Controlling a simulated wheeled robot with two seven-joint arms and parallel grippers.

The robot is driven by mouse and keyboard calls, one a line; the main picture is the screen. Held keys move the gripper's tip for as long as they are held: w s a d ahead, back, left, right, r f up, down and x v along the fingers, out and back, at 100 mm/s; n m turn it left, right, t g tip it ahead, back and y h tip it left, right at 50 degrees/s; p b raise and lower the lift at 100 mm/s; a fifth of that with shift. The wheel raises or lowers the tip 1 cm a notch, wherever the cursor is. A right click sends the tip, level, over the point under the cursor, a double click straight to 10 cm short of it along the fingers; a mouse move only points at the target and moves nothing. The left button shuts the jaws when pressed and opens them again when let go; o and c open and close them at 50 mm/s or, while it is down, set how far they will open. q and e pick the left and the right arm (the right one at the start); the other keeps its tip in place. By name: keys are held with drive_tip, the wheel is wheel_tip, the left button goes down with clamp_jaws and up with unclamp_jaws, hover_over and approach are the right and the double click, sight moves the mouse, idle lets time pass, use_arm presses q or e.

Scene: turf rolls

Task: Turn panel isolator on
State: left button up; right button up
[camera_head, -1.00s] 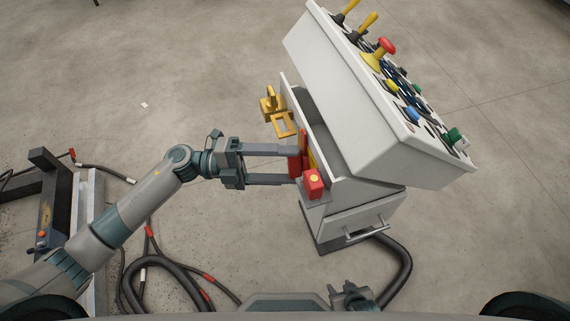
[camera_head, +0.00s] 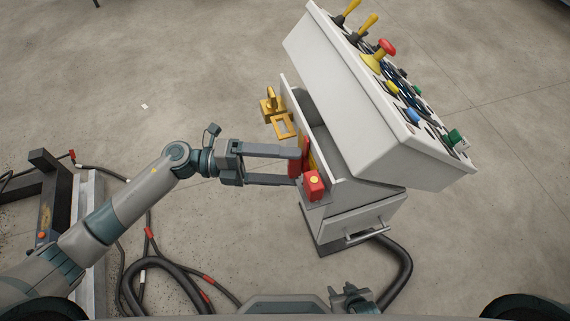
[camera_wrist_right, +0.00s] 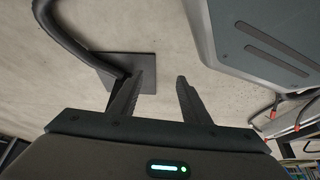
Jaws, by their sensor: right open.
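The panel isolator (camera_head: 297,163) shows as a red handle with a yellow part behind it on the left side of the grey control panel (camera_head: 342,110). My left gripper (camera_head: 301,166) is at this side, its two long fingers apart with the red handle between their tips. The fingertips partly hide the handle, and I cannot tell whether they press on it. My right gripper (camera_head: 352,296) is low in the head view, in front of the panel's base. The right wrist view shows it (camera_wrist_right: 160,80) open and empty above the floor.
Levers and knobs (camera_head: 385,48) cover the sloped top. Black cables (camera_head: 160,275) lie on the floor near a dark stand (camera_head: 50,200).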

use_arm(q)
drive_tip(key=shift+a, duration=0.1)
use_arm(e)
drive_tip(key=shift+f, duration=0.1)
idle(0.3)
use_arm(q)
drive_tip(key=shift+w+a, duration=0.1)
drive_tip(key=shift+a, duration=0.4)
drive_tip(key=w+a+b, duration=0.1)
drive_tip(key=a+b, duration=0.3)
drive_tip(key=a, duration=1.2)
use_arm(e)
drive_tip(key=s+d+g, duration=0.2)
drive_tip(key=d, duration=0.1)
drive_tip(key=shift+s+g+h, duration=0.3)
drive_tip(key=shift+h, duration=0.1)
use_arm(q)
drive_tip(key=shift+w, duration=0.15)
